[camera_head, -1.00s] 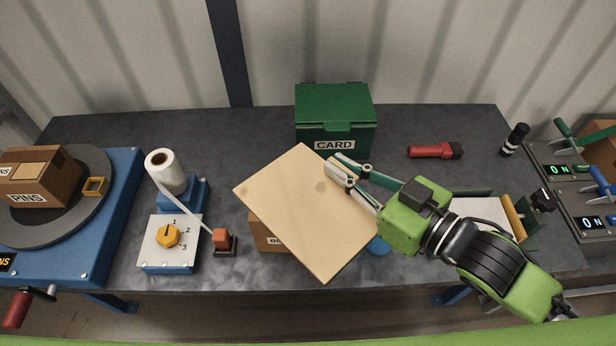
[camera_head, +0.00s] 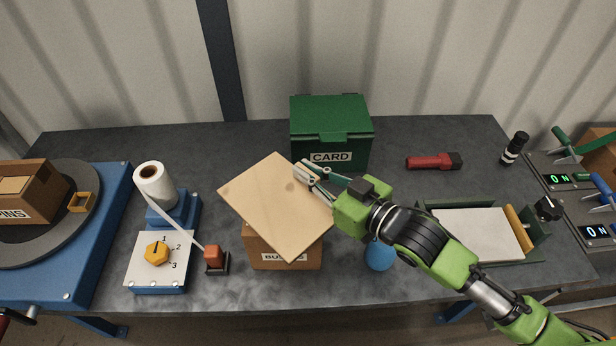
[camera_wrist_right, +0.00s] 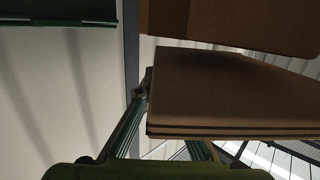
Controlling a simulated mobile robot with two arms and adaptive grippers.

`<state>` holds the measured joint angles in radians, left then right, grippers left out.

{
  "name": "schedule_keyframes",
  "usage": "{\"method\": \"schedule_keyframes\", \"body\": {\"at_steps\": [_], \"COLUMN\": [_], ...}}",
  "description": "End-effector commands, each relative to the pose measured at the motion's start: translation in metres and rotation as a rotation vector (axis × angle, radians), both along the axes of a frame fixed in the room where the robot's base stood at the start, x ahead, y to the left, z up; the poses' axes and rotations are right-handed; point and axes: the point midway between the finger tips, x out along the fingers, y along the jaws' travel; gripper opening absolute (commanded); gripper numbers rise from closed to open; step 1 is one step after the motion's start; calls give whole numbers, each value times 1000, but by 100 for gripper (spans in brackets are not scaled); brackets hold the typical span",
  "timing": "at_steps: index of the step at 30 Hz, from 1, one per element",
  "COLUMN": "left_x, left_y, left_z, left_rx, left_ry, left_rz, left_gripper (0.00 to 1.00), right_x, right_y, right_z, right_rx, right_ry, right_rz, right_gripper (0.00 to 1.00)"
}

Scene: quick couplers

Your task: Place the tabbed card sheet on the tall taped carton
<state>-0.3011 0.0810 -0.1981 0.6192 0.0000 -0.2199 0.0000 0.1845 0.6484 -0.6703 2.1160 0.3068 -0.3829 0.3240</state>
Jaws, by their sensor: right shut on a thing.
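The tan card sheet (camera_head: 275,205) is flat and held at its upper right edge by my right gripper (camera_head: 308,172), which is shut on it. No tab shows clearly. In the head view the sheet overlaps a brown carton (camera_head: 262,247) with a partly covered label starting "BU"; the carton's top is hidden. I cannot tell whether the sheet touches it. In the right wrist view the sheet (camera_wrist_right: 230,92) extends right from the gripper (camera_wrist_right: 140,95), and another brown surface (camera_wrist_right: 235,25) shows above it. My left gripper is not in view.
A green CARD box (camera_head: 331,125) stands behind the sheet. A tape-roll stand (camera_head: 154,185) and numbered dial (camera_head: 156,253) are left. A blue round object (camera_head: 380,256), a tray with white sheets (camera_head: 480,234) and a red torch (camera_head: 432,161) are right. A PINS carton (camera_head: 30,193) sits far left.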

Motion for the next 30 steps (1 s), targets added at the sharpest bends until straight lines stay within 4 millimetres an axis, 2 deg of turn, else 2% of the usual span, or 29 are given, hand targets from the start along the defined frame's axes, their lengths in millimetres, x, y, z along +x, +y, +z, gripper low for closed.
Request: {"method": "schedule_keyframes", "body": {"at_steps": [1,4,16,17,18,30], "left_x": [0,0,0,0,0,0], "left_y": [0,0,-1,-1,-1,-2], "left_z": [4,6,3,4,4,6], "left_rx": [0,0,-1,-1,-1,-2], "left_ry": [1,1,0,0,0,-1], "left_rz": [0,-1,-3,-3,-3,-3], "left_gripper": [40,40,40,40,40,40], "right_x": [-1,-1,-1,-1,-1,-1], "right_y": [0,0,0,0,0,0], "right_z": [-9,-18,-25,-24,-24,-19], "right_rx": [0,0,0,0,-1,-1], "right_ry": [8,4,2,2,2,2], "right_rz": [0,1,1,1,1,1], "right_gripper": [0,0,0,17,26,26]}}
